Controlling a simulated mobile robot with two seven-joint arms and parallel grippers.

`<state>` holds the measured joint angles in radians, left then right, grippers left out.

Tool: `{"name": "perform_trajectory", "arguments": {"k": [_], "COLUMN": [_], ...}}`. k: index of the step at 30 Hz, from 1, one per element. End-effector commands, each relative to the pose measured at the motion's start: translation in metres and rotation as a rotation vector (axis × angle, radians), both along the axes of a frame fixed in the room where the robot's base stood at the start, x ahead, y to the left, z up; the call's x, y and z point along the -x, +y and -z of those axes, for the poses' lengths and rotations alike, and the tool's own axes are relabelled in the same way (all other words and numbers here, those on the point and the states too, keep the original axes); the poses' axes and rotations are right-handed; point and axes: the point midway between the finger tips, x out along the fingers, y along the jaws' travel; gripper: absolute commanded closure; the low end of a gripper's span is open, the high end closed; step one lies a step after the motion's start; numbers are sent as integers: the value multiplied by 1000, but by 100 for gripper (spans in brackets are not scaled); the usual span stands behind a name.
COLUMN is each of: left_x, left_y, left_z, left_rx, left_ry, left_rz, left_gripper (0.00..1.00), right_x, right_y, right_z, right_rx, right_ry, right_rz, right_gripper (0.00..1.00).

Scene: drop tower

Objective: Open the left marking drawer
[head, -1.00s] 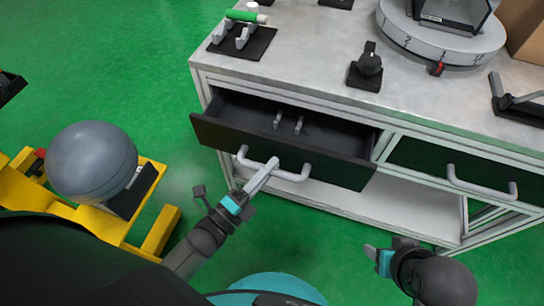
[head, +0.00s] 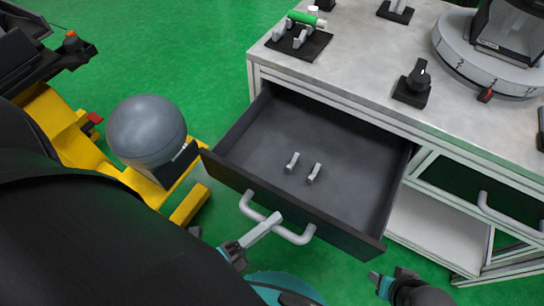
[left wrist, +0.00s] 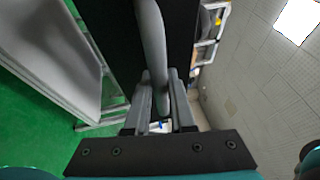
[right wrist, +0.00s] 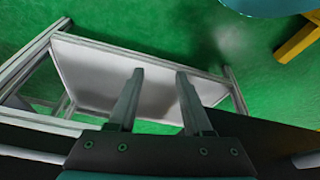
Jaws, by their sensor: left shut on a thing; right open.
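The left marking drawer (head: 330,165) is dark and stands well out from the grey bench. Two small light-grey pegs (head: 303,167) are inside it on its floor. Its pale bar handle (head: 296,236) is on the front panel. My left gripper (head: 274,219) is shut on this handle; in the left wrist view the handle bar (left wrist: 153,50) passes between the fingers. My right gripper (head: 376,280) is open and empty, low in front of the bench and right of the drawer front. In the right wrist view its two fingers (right wrist: 155,95) are apart with nothing between them.
The bench top (head: 350,62) carries a black stand with a green cylinder (head: 301,18), a black knob block (head: 414,83) and a round numbered turntable (head: 490,65). A second drawer (head: 460,185) at right is closed. A yellow frame with a grey ball (head: 146,128) stands at left.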

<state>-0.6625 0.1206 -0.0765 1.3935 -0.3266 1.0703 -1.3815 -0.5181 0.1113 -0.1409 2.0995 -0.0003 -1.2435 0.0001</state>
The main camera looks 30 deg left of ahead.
Motion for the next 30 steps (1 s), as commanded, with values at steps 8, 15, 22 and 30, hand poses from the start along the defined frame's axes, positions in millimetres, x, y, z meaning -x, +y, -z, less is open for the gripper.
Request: {"name": "perform_trajectory", "arguments": {"k": [8, 15, 22, 30], "left_x": [0, -1, -1, 4], "left_y": [1, 0, 0, 3], "left_z": [0, 0, 0, 1], "left_rx": [0, 0, 0, -1], "left_ry": [1, 1, 0, 2], "left_rz": [-2, -1, 0, 0], "left_gripper": [64, 48, 48, 48], "right_x": [0, 0, 0, 0], "right_y": [0, 0, 0, 0], "right_z": [0, 0, 0, -1], "right_rx": [0, 0, 0, 0], "right_ry": [0, 0, 0, 0], "right_rz": [0, 0, 0, 1], "right_gripper": [50, 50, 50, 50]}}
